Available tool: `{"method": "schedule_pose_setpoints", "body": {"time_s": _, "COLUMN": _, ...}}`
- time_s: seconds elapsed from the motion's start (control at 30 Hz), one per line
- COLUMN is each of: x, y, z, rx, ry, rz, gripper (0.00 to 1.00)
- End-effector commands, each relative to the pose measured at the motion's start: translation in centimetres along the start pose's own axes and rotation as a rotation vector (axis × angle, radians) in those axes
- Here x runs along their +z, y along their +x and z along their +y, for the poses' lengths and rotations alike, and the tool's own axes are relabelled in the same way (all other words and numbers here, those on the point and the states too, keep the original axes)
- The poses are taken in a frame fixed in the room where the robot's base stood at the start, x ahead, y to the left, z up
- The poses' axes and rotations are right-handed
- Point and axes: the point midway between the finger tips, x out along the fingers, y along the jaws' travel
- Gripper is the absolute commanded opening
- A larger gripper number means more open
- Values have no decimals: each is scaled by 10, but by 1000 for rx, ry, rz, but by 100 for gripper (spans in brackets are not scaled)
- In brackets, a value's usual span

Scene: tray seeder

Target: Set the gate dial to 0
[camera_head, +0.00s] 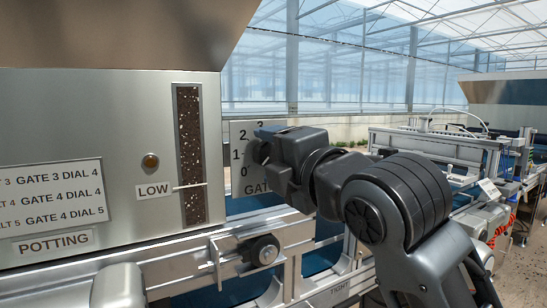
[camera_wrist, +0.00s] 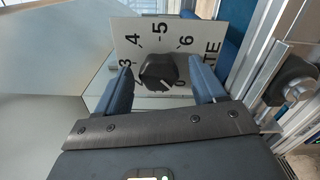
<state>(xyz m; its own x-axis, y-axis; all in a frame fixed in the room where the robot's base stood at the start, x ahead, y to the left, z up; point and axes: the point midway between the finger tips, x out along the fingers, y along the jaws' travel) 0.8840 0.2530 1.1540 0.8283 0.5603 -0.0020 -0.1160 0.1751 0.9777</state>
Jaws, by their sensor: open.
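The gate dial is a black round knob (camera_wrist: 158,69) on a white number plate (camera_wrist: 122,30), seen in the wrist view. A white mark on the knob's lower right edge points toward the low-number end, near the 0; its exact setting is hard to read. The plate shows 3, 4, 5 and 6; the lower numbers are partly hidden. My gripper (camera_wrist: 161,72) is open, its blue fingers on either side of the knob, with gaps showing. In the head view, my gripper (camera_head: 265,143) covers much of the plate (camera_head: 238,128), where 0, 1, 2 and 3 show.
Left of the plate is the potting hopper panel (camera_head: 120,120) with a settings card (camera_head: 50,195), an amber lamp (camera_head: 150,161) and a soil window (camera_head: 190,150). A metal rail with a black knob (camera_head: 262,250) runs below. More machinery (camera_head: 440,145) stands at right.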

Motion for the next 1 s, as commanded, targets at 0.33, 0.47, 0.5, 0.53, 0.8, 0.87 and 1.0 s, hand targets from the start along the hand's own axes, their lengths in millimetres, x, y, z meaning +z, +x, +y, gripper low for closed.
{"method": "schedule_pose_setpoints", "body": {"time_s": 0.33, "x": 1, "y": -21, "z": 0, "rx": 2, "ry": 0, "rz": -2, "gripper": 69}}
{"method": "schedule_pose_setpoints", "body": {"time_s": 0.47, "x": 0, "y": -43, "z": -1, "rx": 2, "ry": 1, "rz": -1, "gripper": 69}}
{"method": "schedule_pose_setpoints", "body": {"time_s": 0.5, "x": 0, "y": -50, "z": 0, "rx": 3, "ry": 1, "rz": -1, "gripper": 69}}
{"method": "schedule_pose_setpoints", "body": {"time_s": 0.53, "x": 0, "y": -54, "z": -1, "rx": 2, "ry": 1, "rz": -1, "gripper": 69}}
{"method": "schedule_pose_setpoints", "body": {"time_s": 0.8, "x": 0, "y": -78, "z": 0, "rx": 1, "ry": 0, "rz": 0, "gripper": 69}}
{"method": "schedule_pose_setpoints", "body": {"time_s": 0.87, "x": 0, "y": -78, "z": 0, "rx": 1, "ry": 0, "rz": 0, "gripper": 69}}
{"method": "schedule_pose_setpoints", "body": {"time_s": 1.0, "x": 0, "y": -78, "z": 0, "rx": 1, "ry": 0, "rz": 0, "gripper": 69}}
